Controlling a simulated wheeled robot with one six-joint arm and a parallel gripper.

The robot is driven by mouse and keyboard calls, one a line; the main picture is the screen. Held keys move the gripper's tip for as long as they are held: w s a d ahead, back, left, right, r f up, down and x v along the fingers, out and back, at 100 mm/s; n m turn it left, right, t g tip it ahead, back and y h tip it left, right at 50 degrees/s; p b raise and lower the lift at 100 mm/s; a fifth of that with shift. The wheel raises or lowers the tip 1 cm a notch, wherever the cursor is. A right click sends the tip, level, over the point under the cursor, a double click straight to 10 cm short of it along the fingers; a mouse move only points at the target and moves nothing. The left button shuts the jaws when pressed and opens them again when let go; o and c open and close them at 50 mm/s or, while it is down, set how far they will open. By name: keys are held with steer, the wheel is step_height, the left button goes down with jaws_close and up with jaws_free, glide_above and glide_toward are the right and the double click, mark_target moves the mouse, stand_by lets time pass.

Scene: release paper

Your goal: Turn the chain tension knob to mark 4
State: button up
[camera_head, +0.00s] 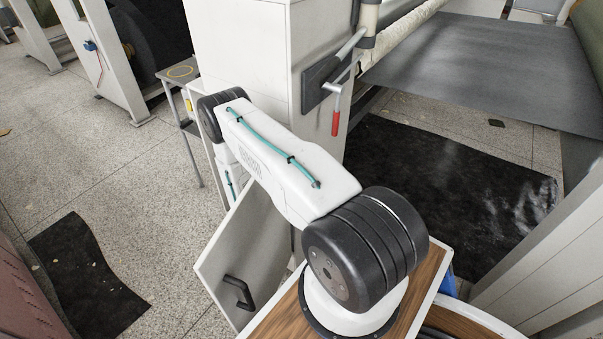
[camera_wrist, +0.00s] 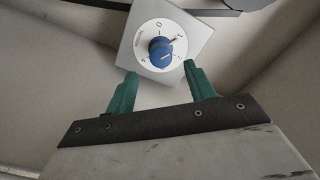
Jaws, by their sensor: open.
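The blue chain tension knob (camera_wrist: 160,50) sits in the middle of a round white dial on a square grey plate (camera_wrist: 185,20) in the wrist view. The plate looks turned in this view. A 0 shows above the knob, a 1 at its upper right and what looks like a 4 at its lower left. I cannot tell for sure which mark the knob points to. My gripper (camera_wrist: 159,70) is open, with its two green fingers apart and their tips just below the knob in the picture. Nothing is between them. The head view shows neither knob nor gripper.
In the head view, a white cabinet (camera_head: 240,50) stands behind my arm, with a red-handled lever (camera_head: 335,122) on its side. A pale door with a black handle (camera_head: 239,292) hangs open below. A small side table (camera_head: 180,72) stands left.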

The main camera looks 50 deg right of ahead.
steer(key=d, duration=0.6)
steer(key=shift+w+d, duration=0.35)
steer(key=shift+d, duration=0.05)
steer(key=c, duration=1)
